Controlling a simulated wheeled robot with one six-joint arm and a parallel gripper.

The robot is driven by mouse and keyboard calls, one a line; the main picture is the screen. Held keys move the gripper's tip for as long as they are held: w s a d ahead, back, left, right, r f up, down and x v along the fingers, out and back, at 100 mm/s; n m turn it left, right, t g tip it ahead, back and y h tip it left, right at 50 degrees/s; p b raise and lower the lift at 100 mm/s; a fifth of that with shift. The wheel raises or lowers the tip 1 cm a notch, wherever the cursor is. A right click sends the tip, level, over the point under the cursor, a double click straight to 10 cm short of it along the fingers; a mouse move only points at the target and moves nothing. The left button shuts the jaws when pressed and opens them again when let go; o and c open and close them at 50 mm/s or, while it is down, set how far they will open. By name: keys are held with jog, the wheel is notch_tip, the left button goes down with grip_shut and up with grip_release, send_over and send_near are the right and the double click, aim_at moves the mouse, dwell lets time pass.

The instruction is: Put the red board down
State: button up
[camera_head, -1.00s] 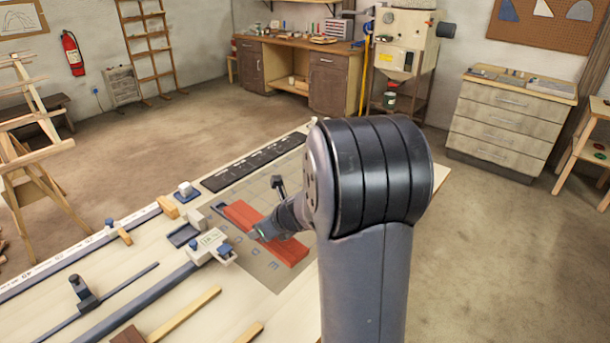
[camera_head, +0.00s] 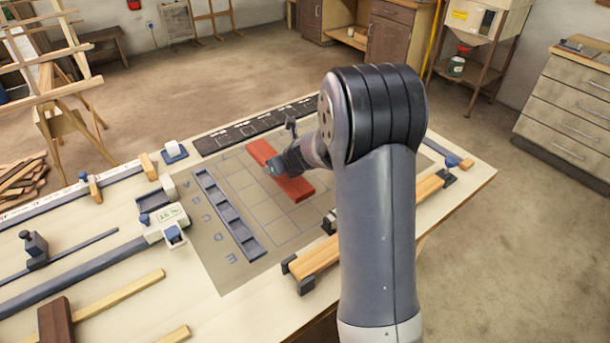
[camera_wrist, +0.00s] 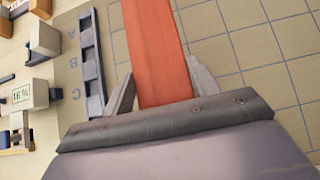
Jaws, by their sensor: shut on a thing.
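The red board (camera_head: 295,188) is a long flat strip over the far part of a grey gridded mat (camera_head: 225,270). It also fills the middle of the wrist view (camera_wrist: 155,45), running away from me between my two fingers. My gripper (camera_head: 280,168) is shut on the red board near its middle, and it also shows in the wrist view (camera_wrist: 160,92). Whether the board touches the mat or hangs just above it, I cannot tell. Part of the board is hidden behind my gripper in the head view.
A dark slotted rack (camera_head: 228,215) lies on the mat beside letter marks. A measuring device with a small display (camera_head: 165,225) stands to the left. A wooden lath (camera_head: 318,258) in dark holders lies at the mat's near right. Several mat squares (camera_head: 280,225) are bare.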

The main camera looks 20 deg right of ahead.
aim_at(296, 184)
notch_tip(296, 184, down, 9)
jog(key=b, duration=0.4)
jog(key=shift+r, duration=0.15)
jog(key=shift+b, duration=0.35)
jog(key=shift+f, duration=0.25)
jog(key=o, duration=1.2)
jog(key=shift+r, duration=0.2)
jog(key=shift+s+r, duration=0.1)
jog(key=shift+r, duration=0.15)
jog(key=p+v, duration=0.2)
jog(key=v, duration=0.9)
jog(key=shift+s+d+r+p, duration=0.15)
jog(key=shift+s+r+p, duration=0.1)
jog(key=shift+p, duration=0.1)
jog(key=shift+f, duration=0.1)
